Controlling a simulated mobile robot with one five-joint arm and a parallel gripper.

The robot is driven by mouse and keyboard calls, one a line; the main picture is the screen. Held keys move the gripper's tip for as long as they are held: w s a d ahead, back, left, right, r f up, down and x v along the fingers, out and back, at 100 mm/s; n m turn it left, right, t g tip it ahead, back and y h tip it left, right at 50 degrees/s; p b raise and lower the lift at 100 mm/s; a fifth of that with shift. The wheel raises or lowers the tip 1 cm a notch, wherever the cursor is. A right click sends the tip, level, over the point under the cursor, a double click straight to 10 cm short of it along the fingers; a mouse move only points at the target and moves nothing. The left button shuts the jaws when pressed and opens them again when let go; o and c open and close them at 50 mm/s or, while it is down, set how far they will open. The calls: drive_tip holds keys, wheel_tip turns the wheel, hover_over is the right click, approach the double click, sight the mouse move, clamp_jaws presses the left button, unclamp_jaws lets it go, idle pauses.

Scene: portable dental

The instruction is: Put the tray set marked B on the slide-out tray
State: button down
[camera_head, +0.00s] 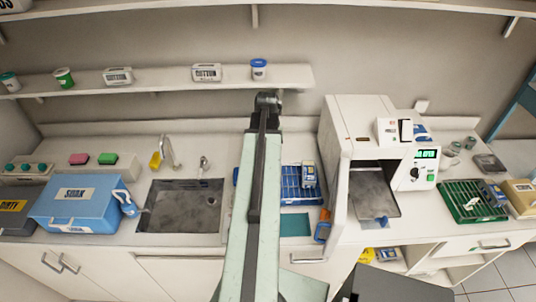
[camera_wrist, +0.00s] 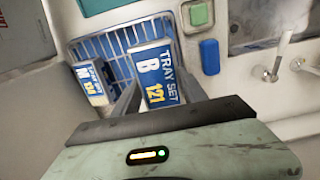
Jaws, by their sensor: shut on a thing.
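The tray set marked B (camera_wrist: 157,75) is a white and blue box reading "TRAY SET B 121" in the wrist view. My gripper (camera_wrist: 152,98) is shut on it, one finger on each side. It is over or in the blue wire basket (camera_wrist: 118,43); I cannot tell whether it is lifted. In the head view my arm hides the gripper and box B. The slide-out tray (camera_head: 373,196) is a grey plate with a blue front tab, extending from the open white sterilizer (camera_head: 343,150) to the right of the basket.
Another blue and white box (camera_wrist: 93,83) stands in the basket, left of B in the wrist view. A sink (camera_head: 180,208) lies left of my arm. A green rack (camera_head: 473,203) stands at the far right. A shelf (camera_head: 160,80) runs above the counter.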

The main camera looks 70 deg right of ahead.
wheel_tip(320, 180, up, 14)
drive_tip(key=p, duration=1.2)
drive_tip(key=shift+p, duration=0.4)
